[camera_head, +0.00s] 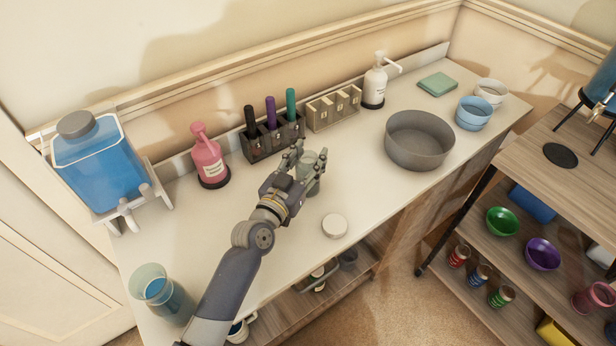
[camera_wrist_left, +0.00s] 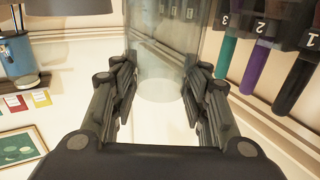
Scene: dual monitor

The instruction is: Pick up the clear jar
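The clear jar (camera_head: 308,166) stands upright on the white counter, in front of the pen holder. My left gripper (camera_head: 306,170) reaches it from the front left, with fingers at its sides. In the left wrist view the jar (camera_wrist_left: 165,45) is see-through and lies between the two fingers (camera_wrist_left: 160,95). The fingers are spread on either side of it and look open; contact with the glass is not clear. Fingers partly cover the jar in the head view. My right gripper is in neither view.
A white round lid (camera_head: 335,226) lies in front. A black holder with pens (camera_head: 270,137) and a pink pump bottle (camera_head: 208,158) stand behind and left. A grey bowl (camera_head: 418,140) stands to the right. A glass of blue liquid (camera_head: 165,295) is near left.

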